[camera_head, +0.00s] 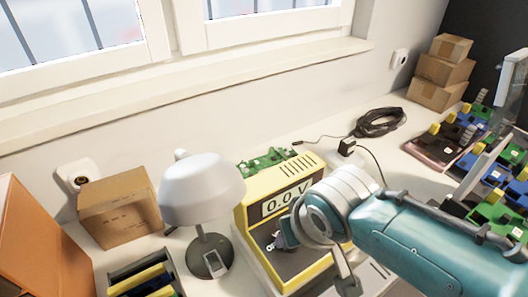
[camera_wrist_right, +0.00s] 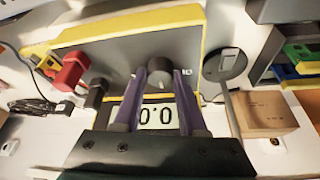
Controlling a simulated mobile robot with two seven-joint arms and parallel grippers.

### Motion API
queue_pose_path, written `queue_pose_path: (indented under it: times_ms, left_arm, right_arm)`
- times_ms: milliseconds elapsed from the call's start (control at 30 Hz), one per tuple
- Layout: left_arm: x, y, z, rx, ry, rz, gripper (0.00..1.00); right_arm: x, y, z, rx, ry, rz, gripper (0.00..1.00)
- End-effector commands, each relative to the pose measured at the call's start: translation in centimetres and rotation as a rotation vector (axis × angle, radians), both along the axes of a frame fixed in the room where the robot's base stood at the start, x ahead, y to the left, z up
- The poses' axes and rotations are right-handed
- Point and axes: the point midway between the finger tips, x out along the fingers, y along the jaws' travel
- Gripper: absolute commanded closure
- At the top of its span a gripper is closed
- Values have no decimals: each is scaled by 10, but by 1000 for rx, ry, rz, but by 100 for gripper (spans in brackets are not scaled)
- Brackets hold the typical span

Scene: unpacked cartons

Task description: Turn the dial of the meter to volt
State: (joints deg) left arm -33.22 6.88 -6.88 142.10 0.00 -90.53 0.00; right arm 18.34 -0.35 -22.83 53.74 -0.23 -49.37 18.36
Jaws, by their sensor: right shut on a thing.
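The yellow meter (camera_head: 247,222) stands on the bench with its display (camera_head: 287,198) reading "0.0 V". In the right wrist view its grey face (camera_wrist_right: 118,60) is seen upside down, with the display (camera_wrist_right: 158,115) showing "0.0". The round dark dial (camera_wrist_right: 160,72) sits between the two fingertips of my right gripper (camera_wrist_right: 160,80), which is shut on it. In the head view my right gripper (camera_head: 287,235) is at the meter's front, and my arm hides part of that front. The dial's pointer cannot be read. My left gripper is out of view.
A red plug (camera_wrist_right: 72,72) and a black plug (camera_wrist_right: 97,92) stick out of the meter's face beside my fingers. A white lamp (camera_head: 205,190) and a carton (camera_head: 118,207) stand left of the meter. A green circuit board (camera_head: 268,162) lies behind it. A coiled black cable (camera_head: 380,122) lies farther back.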

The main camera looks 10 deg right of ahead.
Motion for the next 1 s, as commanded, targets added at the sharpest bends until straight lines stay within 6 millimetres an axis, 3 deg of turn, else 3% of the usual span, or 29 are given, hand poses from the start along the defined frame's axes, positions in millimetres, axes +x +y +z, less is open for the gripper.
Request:
queue_pose_path:
  times_ms: [267,300,533,833,1000]
  left_arm:
    - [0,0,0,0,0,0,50]
    - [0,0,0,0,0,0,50]
    - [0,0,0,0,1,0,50]
    - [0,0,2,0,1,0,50]
    - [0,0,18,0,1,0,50]
  right_arm:
    - [0,0,0,0,0,0,100]
    - [0,0,0,0,0,0,57]
    - [0,0,0,0,0,1,31]
    - [-1,0,2,0,0,1,29]
    - [-8,-1,23,1,0,0,29]
